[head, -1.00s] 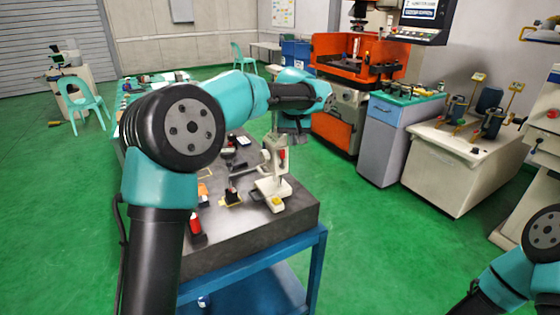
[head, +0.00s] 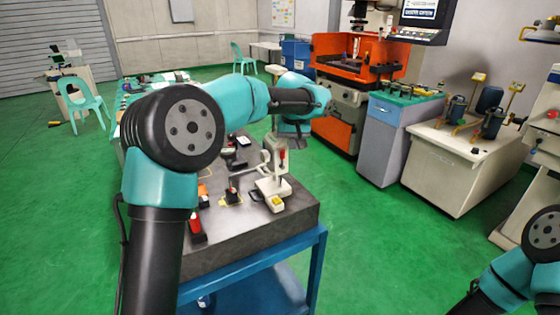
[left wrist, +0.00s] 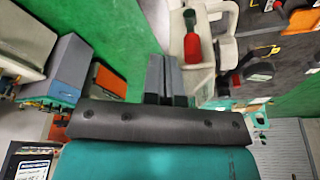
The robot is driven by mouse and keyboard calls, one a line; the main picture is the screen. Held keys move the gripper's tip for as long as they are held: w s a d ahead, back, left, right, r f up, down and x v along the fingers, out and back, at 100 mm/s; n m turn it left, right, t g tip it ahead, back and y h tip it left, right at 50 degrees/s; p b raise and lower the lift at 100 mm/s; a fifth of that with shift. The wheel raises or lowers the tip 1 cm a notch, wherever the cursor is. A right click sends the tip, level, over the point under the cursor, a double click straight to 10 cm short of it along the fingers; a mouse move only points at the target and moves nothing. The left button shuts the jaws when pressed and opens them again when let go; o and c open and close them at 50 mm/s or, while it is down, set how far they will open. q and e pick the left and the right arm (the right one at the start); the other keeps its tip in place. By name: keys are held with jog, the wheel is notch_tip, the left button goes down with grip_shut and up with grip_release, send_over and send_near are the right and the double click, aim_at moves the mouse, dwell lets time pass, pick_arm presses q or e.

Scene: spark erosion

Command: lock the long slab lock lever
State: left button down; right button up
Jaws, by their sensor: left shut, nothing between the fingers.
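A cream stand (head: 272,187) stands upright on the dark granite slab (head: 240,240) in the head view. A red-handled lever (head: 282,155) sits on its upright. In the left wrist view the lever's red grip (left wrist: 192,47) shows beside the cream stand body (left wrist: 201,72), with a dark part beyond the grip. My left gripper (left wrist: 163,58) is shut and empty. Its fingers lie just left of the red grip in that view, with a narrow gap visible; depth is hard to tell. In the head view my own wrist partly hides the stand's top. My right gripper is out of view.
An orange machine (head: 335,65) and a blue-grey cabinet (head: 384,140) stand to the right, across open green floor (head: 400,245).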

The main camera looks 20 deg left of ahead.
pick_arm(q)
jog(key=shift+f, duration=0.45)
jog(key=shift+s+a, duration=0.1)
dwell(0.4)
